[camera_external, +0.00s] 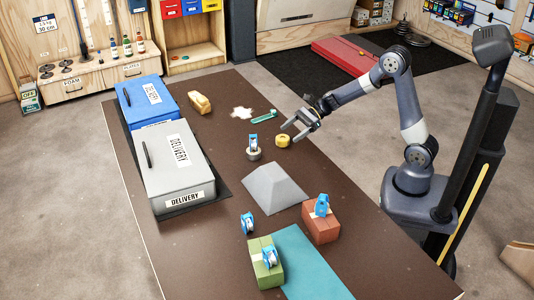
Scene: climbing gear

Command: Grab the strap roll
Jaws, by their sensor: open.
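A small yellow roll (282,141), which looks like the strap roll, lies on the brown table (345,258) near its far right part. My gripper (290,132) is open and empty. It hangs above and just beyond the yellow roll in the picture, with its fingers pointing down to the left. The fingers appear apart from the roll, but the exact height gap is hard to tell from this one view.
A blue-and-white device on a grey round base (254,152) stands close left of the roll. A teal-handled tool (264,117), a grey pyramid (274,187), a red block (321,222), a green block (266,263) and a grey delivery box (178,165) also occupy the table.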

